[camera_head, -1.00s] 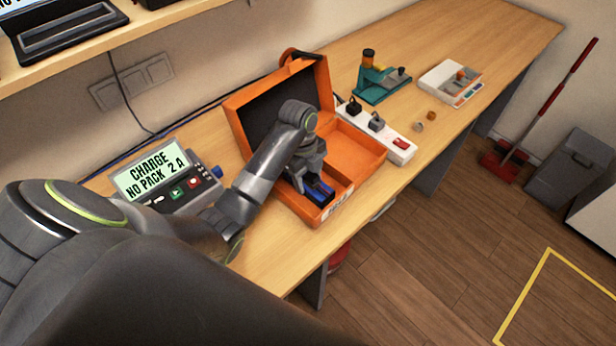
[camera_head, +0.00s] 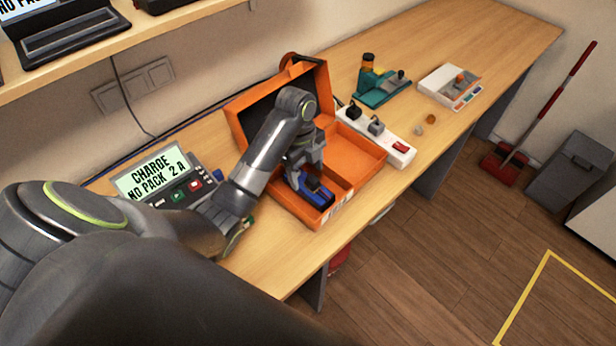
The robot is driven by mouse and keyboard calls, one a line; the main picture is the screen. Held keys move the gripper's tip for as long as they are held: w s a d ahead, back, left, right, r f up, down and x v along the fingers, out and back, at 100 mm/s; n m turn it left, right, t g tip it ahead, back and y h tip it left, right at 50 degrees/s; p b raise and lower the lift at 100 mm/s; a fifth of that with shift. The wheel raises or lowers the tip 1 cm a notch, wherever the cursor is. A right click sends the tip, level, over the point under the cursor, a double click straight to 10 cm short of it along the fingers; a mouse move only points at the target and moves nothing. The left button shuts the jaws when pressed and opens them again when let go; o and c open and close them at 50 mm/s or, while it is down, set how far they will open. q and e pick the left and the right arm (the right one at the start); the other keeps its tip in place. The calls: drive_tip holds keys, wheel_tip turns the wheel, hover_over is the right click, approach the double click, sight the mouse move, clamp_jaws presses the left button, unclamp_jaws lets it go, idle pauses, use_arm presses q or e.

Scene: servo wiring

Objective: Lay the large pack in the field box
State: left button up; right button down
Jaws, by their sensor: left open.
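The orange field box (camera_head: 358,158) stands open on the bench, its lid tilted back toward the wall. The large pack (camera_head: 321,196), blue with a dark top, lies in the box's left front compartment. My left gripper (camera_head: 310,183) reaches into the box from above, right over the pack. It is open, and its fingertips are partly hidden by the arm and the pack. I cannot tell whether they still touch the pack. My right gripper is not in view.
A charger (camera_head: 168,183) reading "CHARGE NO PACK 2 A" stands left of the box. A white power strip (camera_head: 397,152) lies close behind its right side. A teal device (camera_head: 383,84) and a white case (camera_head: 450,86) stand farther along. The box's right compartment is empty.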

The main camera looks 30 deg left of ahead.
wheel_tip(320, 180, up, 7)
drive_tip(key=p, duration=0.6)
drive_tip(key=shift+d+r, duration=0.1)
idle(0.3)
